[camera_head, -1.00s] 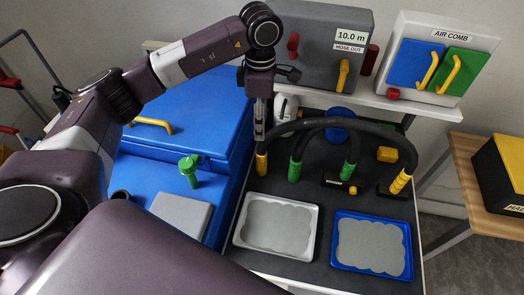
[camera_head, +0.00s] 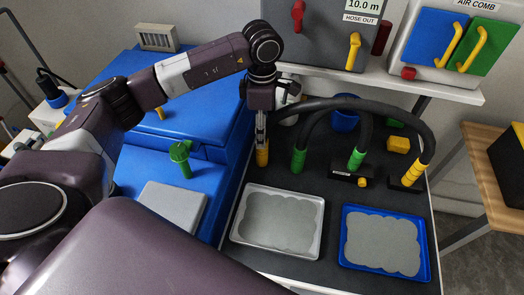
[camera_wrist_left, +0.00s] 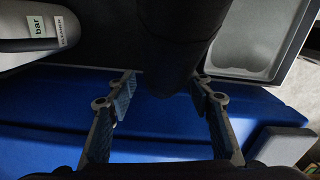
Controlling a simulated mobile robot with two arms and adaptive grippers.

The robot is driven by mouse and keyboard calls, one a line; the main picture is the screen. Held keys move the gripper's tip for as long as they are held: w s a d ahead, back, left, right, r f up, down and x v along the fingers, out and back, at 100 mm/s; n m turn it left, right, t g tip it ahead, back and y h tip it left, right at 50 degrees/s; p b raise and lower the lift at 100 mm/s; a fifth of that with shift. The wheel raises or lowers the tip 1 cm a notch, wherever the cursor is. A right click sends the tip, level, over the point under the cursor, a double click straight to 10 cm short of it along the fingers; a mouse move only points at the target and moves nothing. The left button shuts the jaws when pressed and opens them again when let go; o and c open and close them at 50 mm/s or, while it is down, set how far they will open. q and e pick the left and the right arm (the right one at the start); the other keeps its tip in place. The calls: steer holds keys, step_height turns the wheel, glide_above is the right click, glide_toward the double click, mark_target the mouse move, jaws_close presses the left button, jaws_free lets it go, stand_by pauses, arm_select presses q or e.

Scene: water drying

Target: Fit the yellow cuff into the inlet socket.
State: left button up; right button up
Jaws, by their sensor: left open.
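A yellow cuff (camera_head: 262,156) is on one end of a black hose, standing on the dark tabletop behind the grey tray. My left gripper (camera_head: 261,138) points down just above this cuff and overlaps the hose. In the left wrist view its two fingers (camera_wrist_left: 164,85) are apart, with the dark hose (camera_wrist_left: 182,50) between and beyond their tips. The yellow colour is hidden there. Another yellow-banded hose end (camera_head: 413,171) stands in a black base at the right. I cannot make out the inlet socket for certain. My right gripper is in neither view.
Two green hose ends (camera_head: 298,160) stand between the yellow ones. A grey tray (camera_head: 236,238) and a blue tray (camera_head: 342,260) lie in front. The blue machine (camera_head: 135,165) with a green handle (camera_head: 180,153) is at the left. A grey cabinet (camera_head: 320,45) stands behind.

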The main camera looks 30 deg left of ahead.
mark_target(262, 151)
arm_select(q)
steer(key=shift+f+p, duration=0.65)
steer(key=shift+f, duration=1.75)
steer(key=c, duration=1.3)
